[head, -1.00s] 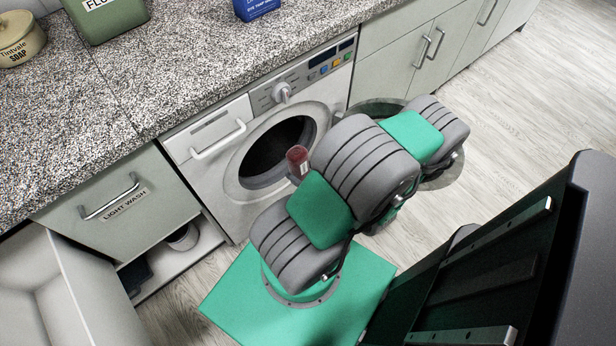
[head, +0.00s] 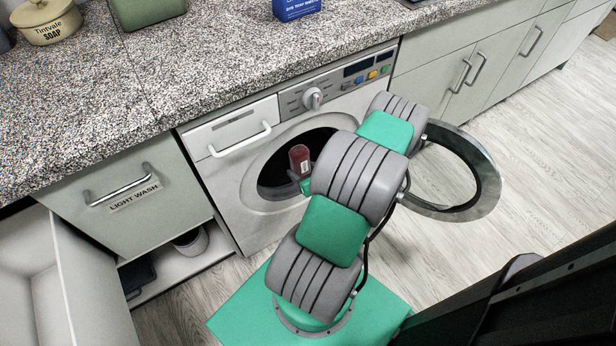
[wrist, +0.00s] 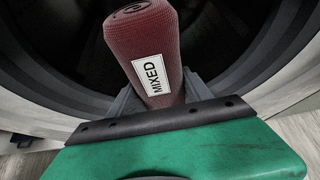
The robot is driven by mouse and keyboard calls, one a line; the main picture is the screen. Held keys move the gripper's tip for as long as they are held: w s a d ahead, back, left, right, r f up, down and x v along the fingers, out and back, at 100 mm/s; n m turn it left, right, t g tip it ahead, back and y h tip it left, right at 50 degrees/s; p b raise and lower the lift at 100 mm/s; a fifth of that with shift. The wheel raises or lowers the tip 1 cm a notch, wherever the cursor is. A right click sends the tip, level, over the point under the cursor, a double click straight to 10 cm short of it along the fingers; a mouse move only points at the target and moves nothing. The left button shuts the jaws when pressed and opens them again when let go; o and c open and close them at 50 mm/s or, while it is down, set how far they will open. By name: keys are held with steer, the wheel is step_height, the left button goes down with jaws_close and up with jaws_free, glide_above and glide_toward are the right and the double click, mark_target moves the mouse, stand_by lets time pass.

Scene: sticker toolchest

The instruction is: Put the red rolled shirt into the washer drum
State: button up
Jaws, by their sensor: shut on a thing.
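The red rolled shirt (head: 299,159) is a dark red cylinder; in the wrist view the shirt (wrist: 143,45) bears a white label reading MIXED. My gripper (wrist: 160,92) is shut on its lower end and holds it pointing forward into the dark drum opening. The gripper (head: 304,183) is mostly hidden behind my arm in the head view. The washer (head: 228,199) is white, with its round opening (head: 271,182) uncovered. Its round door (head: 489,185) stands swung open to the right. The drum's dark inside (wrist: 60,45) fills the background of the wrist view.
A speckled countertop (head: 190,75) runs above the washer, with a soap tin (head: 50,22) and a blue box (head: 296,8) on it. A LIGHT WASH drawer (head: 130,200) is left of the washer. Below it is an open shelf (head: 170,268). Floor is clear at right.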

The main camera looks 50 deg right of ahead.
steer(key=b+x, duration=1.3)
steer(key=x, duration=1)
steer(key=shift+f, duration=0.35)
steer(key=shift+w+d+b, duration=0.25)
steer(key=shift+w+b, duration=0.3)
steer(key=shift+w, duration=0.05)
steer(key=o, duration=1.6)
steer(key=shift+s+f, duration=0.1)
steer(key=shift+p+v, duration=1.55)
steer(key=shift+v, duration=2.4)
